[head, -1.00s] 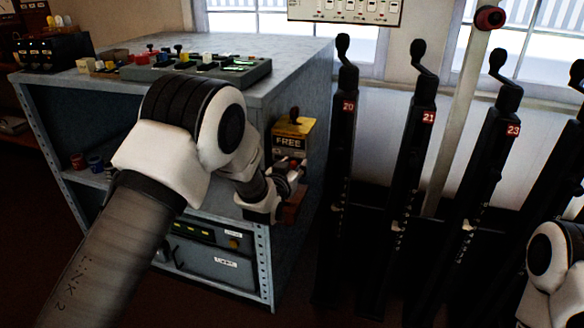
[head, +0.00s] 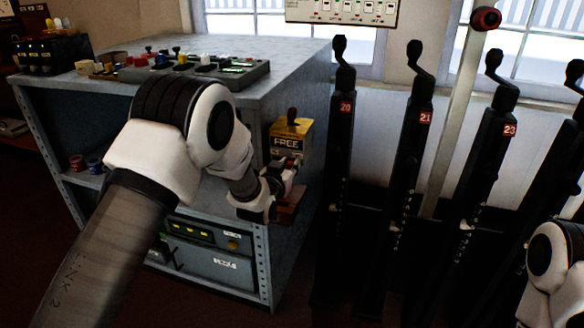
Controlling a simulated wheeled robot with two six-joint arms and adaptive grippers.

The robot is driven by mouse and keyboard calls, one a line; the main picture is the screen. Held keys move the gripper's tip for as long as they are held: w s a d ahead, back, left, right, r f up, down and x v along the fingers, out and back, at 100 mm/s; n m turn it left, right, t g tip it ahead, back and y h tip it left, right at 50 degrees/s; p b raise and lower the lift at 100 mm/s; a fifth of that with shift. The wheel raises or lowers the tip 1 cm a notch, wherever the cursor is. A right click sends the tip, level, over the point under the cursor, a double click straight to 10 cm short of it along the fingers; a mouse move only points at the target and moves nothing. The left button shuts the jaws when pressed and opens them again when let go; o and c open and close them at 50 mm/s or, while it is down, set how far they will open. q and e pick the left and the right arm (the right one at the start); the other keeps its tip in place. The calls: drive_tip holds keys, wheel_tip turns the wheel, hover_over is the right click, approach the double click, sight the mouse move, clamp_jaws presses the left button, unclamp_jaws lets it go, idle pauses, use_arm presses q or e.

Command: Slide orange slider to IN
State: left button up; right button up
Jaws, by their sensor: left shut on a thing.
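A yellow-orange box (head: 288,131) with a dark knob on top is mounted on the right side of the grey cabinet. A dark plate on its front reads FREE (head: 285,142). My left gripper (head: 287,172) is at the lower front of this box, shut on what seems to be the orange slider. The gripper and wrist hide most of the held part. A reddish-brown piece (head: 292,206) shows just below the gripper. I see no IN marking. My right gripper is out of view; only part of its arm shows at the lower right.
The grey cabinet (head: 300,75) carries a panel of coloured switches (head: 200,70) on top. Several black levers stand close on the right, the nearest marked 20 (head: 342,130), then 21 (head: 419,130). A narrow gap lies between the box and lever 20.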

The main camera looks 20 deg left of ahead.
use_arm(q)
drive_tip(key=shift+w+a+r, duration=0.1)
drive_tip(key=shift+a+r, duration=0.05)
drive_tip(key=shift+a, duration=0.9)
drive_tip(key=shift+w+a+r, duration=0.1)
drive_tip(key=shift+a+r, duration=0.05)
drive_tip(key=shift+a, duration=0.85)
clamp_jaws()
drive_tip(key=o, duration=0.7)
unclamp_jaws()
drive_tip(key=shift+a+f, duration=0.15)
drive_tip(key=shift+f, duration=0.15)
drive_tip(key=shift+d, duration=0.2)
drive_tip(key=p, duration=0.1)
approach(278, 159)
drive_tip(key=shift+w+d+f, duration=0.1)
drive_tip(key=shift+w+f, duration=0.05)
drive_tip(key=shift+w, duration=0.25)
drive_tip(key=shift+w+d+f, duration=0.1)
drive_tip(key=shift+w, duration=0.25)
